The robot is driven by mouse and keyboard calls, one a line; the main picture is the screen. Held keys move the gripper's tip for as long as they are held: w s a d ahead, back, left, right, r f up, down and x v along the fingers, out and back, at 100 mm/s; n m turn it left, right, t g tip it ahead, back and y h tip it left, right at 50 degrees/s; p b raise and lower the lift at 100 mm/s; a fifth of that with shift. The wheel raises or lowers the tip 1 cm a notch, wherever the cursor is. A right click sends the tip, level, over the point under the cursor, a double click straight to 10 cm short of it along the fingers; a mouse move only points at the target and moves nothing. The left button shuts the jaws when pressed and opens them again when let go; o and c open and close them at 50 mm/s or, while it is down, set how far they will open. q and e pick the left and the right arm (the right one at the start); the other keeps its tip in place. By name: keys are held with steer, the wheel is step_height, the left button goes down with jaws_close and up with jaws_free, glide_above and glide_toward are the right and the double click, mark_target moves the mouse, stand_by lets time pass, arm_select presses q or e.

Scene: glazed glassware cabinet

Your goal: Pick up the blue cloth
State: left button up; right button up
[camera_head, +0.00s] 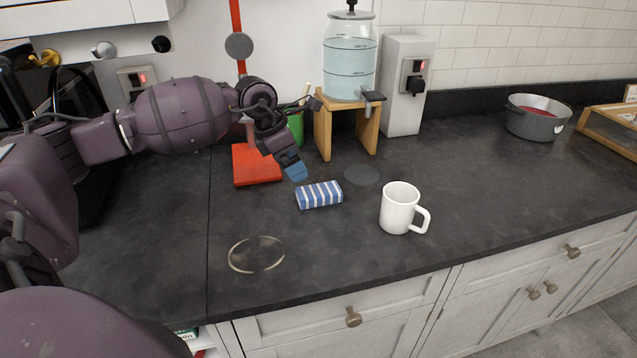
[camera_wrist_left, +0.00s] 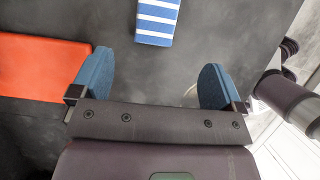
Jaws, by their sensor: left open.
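The blue cloth (camera_head: 319,195) is a folded, blue-and-white striped block lying flat on the dark counter. It also shows at the top of the left wrist view (camera_wrist_left: 157,20), ahead of the fingers and cut off by the frame's edge. My left gripper (camera_head: 294,170) is just above and behind the cloth in the head view, apart from it. In the left wrist view its two blue fingertips (camera_wrist_left: 155,85) are spread wide, with only bare counter between them. My right gripper is not in view.
A white mug (camera_head: 400,208) stands right of the cloth. A red board (camera_head: 257,166) and green cup (camera_head: 296,126) are behind left. A wooden stand (camera_head: 324,130) holds a glass water dispenser (camera_head: 349,60). A ring mark (camera_head: 256,254) lies in front; a grey pot (camera_head: 538,119) stands far right.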

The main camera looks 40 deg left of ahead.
arm_select(q)
glide_above(314, 191)
steer(key=s+a, duration=0.2)
step_height(314, 191, down, 4)
steer(key=shift+s+f, duration=0.15)
steer(key=shift+f, duration=0.05)
steer(key=shift+x, duration=2.85)
steer(key=shift+d, duration=0.1)
steer(key=shift+c, duration=0.4)
steer(key=c, duration=0.9)
steer(key=shift+r, duration=0.15)
